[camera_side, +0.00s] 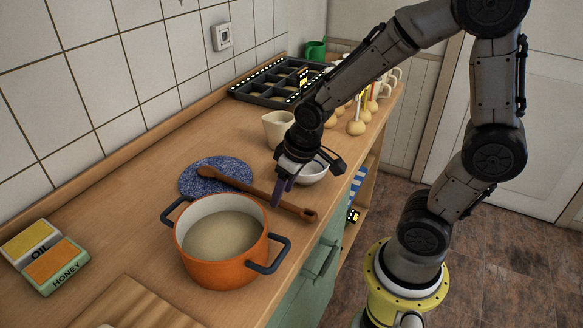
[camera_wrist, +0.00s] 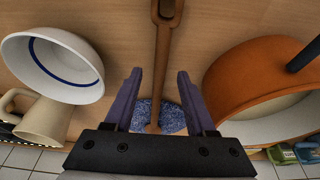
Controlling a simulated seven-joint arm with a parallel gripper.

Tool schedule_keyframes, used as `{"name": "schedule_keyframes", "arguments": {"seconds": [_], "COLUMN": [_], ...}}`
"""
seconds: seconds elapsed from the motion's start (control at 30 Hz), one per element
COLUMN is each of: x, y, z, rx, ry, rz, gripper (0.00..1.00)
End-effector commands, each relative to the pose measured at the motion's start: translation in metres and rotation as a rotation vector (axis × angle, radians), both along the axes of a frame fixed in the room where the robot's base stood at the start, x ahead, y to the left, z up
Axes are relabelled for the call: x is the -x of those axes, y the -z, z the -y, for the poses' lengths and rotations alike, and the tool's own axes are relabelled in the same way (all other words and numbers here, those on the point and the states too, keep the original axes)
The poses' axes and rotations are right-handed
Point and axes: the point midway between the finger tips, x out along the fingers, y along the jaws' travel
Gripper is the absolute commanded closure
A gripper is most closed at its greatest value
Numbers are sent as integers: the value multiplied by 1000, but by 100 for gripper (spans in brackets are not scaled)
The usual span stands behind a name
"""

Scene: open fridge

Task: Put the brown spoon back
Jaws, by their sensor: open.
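The brown spoon (camera_side: 240,188) lies across the counter. One end rests on a round blue speckled mat (camera_side: 187,178), and the other end, which has a slot or hole, lies toward the counter's front edge. In the wrist view the spoon (camera_wrist: 165,50) runs lengthwise between my two purple fingers. My gripper (camera_side: 281,192) is open and points down over the spoon, nearer its slotted end. It also shows in the wrist view (camera_wrist: 160,76), with a gap on both sides of the spoon. I cannot tell whether the fingers touch the counter.
An orange pot (camera_side: 222,272) with pale contents stands in front of the spoon. A white bowl (camera_side: 312,173) and a cream jug (camera_side: 276,128) stand close behind my gripper. Oil and honey packs (camera_side: 46,256) and a wooden board (camera_side: 125,305) are at left. A dark tray (camera_side: 262,96) is at the back.

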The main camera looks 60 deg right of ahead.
Motion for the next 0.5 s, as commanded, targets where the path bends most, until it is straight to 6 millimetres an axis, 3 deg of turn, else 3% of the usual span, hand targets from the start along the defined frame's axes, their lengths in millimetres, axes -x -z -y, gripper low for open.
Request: {"name": "schedule_keyframes", "arguments": {"seconds": [0.3,0.5], "x": [19,30], "y": [-67,-99], "z": [-1,-1], "rx": [0,0], "ry": [0,0], "rz": [10,5], "gripper": [44,44]}}
